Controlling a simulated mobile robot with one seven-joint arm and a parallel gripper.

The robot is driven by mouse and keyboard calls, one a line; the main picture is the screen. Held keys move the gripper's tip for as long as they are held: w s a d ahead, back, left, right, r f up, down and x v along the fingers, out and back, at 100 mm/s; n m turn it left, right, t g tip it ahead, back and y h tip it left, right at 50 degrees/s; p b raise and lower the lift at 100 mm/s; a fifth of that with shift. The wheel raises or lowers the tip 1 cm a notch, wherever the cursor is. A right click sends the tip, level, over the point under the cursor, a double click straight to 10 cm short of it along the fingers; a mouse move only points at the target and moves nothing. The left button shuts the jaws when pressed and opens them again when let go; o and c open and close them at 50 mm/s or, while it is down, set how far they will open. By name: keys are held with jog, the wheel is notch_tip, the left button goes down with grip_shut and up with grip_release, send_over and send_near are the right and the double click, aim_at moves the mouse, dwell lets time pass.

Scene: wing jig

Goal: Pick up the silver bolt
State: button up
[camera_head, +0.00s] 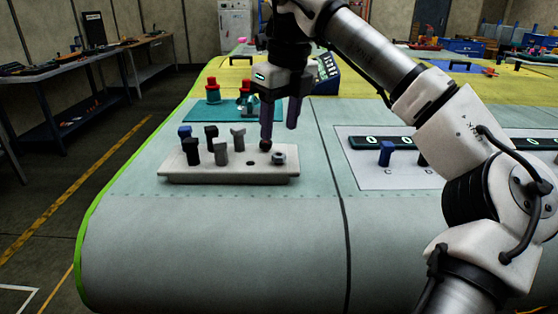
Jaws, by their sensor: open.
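A white block (230,180) on the wing surface holds several upright bolts. At its right end a silver hex-headed piece (279,158) sits low in the block. Two grey bolts, one at the back (238,138) and one in front (222,155), stand taller near the middle; I cannot tell for sure which piece is the silver bolt. My gripper (279,136) points down over the right end of the block, open, with nothing seen between its fingers. Its left fingertip is close to a small dark round piece (265,146); contact is unclear.
Black (192,153) and blue (184,132) bolts stand at the block's left. Red-topped items (212,92) stand on a teal mat behind. A panel (400,175) with a blue bolt (386,153) lies to the right. The wing's front is clear.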

aim_at(279, 155)
jog(key=shift+f+p, duration=0.4)
jog(key=shift+f, duration=2.6)
jog(key=c, duration=1.1)
jog(key=shift+o, duration=0.2)
notch_tip(279, 155, up, 20)
jog(key=p, duration=0.5)
jog(key=shift+p, duration=0.4)
